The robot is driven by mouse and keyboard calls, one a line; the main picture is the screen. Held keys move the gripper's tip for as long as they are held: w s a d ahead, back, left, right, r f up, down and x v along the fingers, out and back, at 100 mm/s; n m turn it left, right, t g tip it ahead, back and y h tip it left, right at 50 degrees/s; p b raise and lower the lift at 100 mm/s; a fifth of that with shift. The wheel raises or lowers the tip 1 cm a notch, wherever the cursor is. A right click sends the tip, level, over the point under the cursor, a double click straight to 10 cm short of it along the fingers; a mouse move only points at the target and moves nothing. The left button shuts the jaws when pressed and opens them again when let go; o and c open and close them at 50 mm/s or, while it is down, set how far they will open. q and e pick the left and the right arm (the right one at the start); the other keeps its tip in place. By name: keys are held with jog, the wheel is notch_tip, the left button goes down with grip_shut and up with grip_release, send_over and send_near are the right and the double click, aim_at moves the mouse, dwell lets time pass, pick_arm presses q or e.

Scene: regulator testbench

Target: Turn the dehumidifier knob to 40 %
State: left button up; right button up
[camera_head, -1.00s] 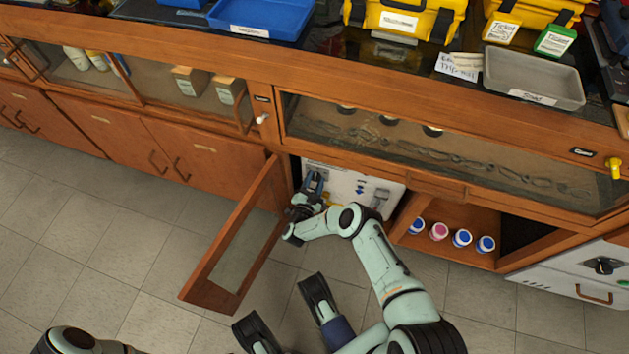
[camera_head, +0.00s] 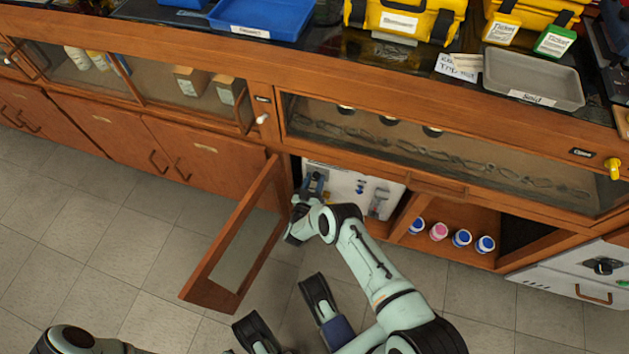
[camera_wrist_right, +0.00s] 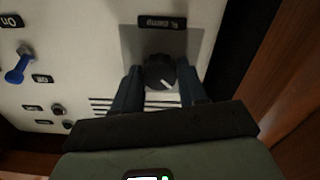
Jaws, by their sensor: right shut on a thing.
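In the right wrist view, the dehumidifier knob (camera_wrist_right: 160,72) is round and black with a white pointer mark, on a grey plate. The mark points to the lower right of that picture. A black label (camera_wrist_right: 162,21) beside it appears upside down. The two blue fingers of my right gripper (camera_wrist_right: 160,88) are on either side of the knob, shut on it. In the head view, my right gripper (camera_head: 313,188) is at the left part of the white panel (camera_head: 342,184), inside the open cabinet; the knob is hidden there.
An open wooden door with a glass pane (camera_head: 240,238) stands just left of my right gripper. Several capped jars (camera_head: 461,238) stand in the compartment to the right. A blue switch (camera_wrist_right: 19,66) is on the panel. The floor in front is clear except for my own parts.

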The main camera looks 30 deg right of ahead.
pick_arm(q)
jog(key=shift+s+f, duration=0.25)
jog(key=shift+s, duration=0.3)
pick_arm(e)
jog(key=shift+n, duration=1.2)
jog(key=o, duration=1.1)
jog(key=shift+c, duration=0.2)
jog(key=shift+s+a, duration=0.1)
jog(key=shift+a, duration=0.05)
pick_arm(q)
jog(key=w+r+t+p, duration=0.2)
jog(key=w+r+p, duration=0.1)
jog(key=w, duration=0.4)
jog(key=shift+d+r, duration=0.35)
jog(key=shift+r, duration=0.25)
pick_arm(e)
jog(key=v, duration=1.3)
